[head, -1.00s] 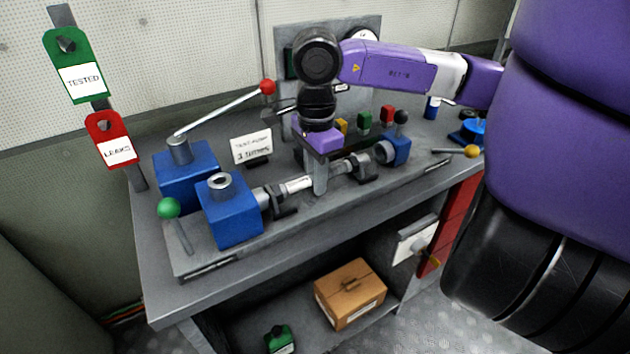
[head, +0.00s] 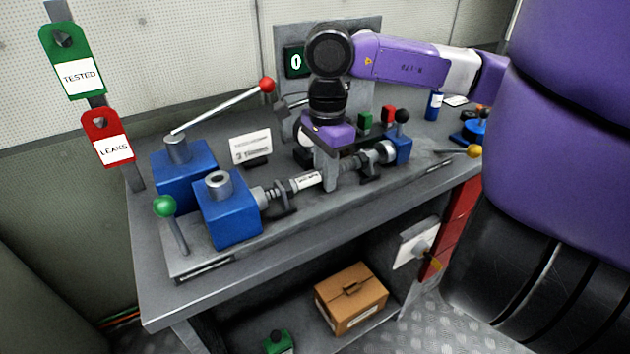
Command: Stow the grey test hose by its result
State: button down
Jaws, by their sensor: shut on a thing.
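The grey test hose (head: 307,180), with a white label, lies level along the bench fixture. My gripper (head: 328,180) reaches down from above and is shut around its middle, just right of the label. The hose's left end is by the front blue block (head: 228,208), where a ribbed metal fitting shows. Its right end is near the small blue block (head: 398,148); I cannot tell whether it touches. A green TESTED tag (head: 78,75) and a red LEAKS tag (head: 112,149) hang at the left. A display (head: 295,62) behind my arm reads 0.
A red-knobbed lever (head: 225,105) rises from the rear blue block (head: 186,170). A green-knobbed lever (head: 166,208) stands at front left. A white sign (head: 250,146) stands behind the hose. Below are a cardboard box (head: 350,298) and a green object (head: 279,343). The bench's front strip is clear.

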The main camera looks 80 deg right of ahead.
jog(key=shift+s, duration=0.1)
dwell(0.3)
jog(key=shift+r+p, duration=1.5)
jog(key=shift+r, duration=3)
